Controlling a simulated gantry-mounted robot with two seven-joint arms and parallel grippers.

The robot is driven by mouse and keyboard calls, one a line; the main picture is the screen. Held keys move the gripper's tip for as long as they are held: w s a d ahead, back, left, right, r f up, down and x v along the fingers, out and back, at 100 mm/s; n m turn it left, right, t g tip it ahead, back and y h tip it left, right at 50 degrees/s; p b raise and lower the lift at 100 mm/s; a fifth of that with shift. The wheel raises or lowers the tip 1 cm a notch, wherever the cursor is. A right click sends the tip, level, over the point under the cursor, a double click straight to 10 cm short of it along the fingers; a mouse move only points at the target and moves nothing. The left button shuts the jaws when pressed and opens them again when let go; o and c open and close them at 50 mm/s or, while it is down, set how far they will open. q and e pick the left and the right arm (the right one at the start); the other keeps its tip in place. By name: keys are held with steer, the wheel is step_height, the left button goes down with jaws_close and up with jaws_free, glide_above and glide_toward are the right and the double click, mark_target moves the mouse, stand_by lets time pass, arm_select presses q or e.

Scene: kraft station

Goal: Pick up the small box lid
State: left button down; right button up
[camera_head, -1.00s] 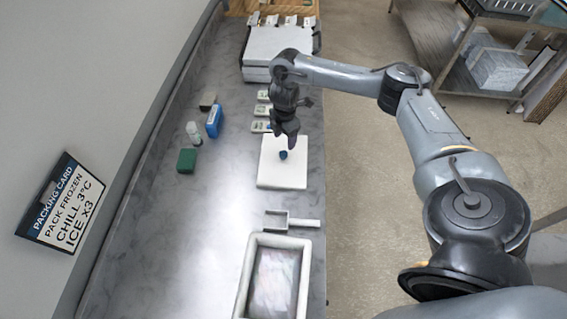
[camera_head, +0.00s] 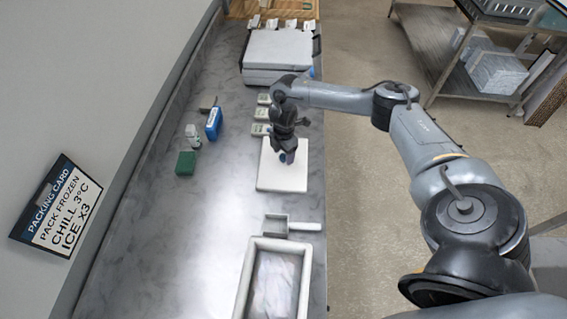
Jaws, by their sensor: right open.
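A white flat square slab (camera_head: 283,182), which looks like the small box lid, lies on the grey counter. A small blue knob-like piece (camera_head: 287,158) sits near its middle, partly hidden by my right gripper. My right gripper (camera_head: 286,154) points down over the slab with its fingers at the blue piece. It is open; whether the fingers touch the piece is too small to tell. An open white-walled box (camera_head: 240,284) stands at the near end of the counter, cut off by the bottom edge. My left gripper is out of view.
A grey scoop-like tray with a white handle (camera_head: 306,226) lies between slab and box. A green block (camera_head: 186,163), a white bottle (camera_head: 192,134) and a blue pack (camera_head: 214,122) stand left. White packets (camera_head: 260,129) and a large white case (camera_head: 277,52) are behind.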

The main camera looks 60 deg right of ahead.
jaws_close()
steer(key=shift+r, duration=0.1)
stand_by(0.3)
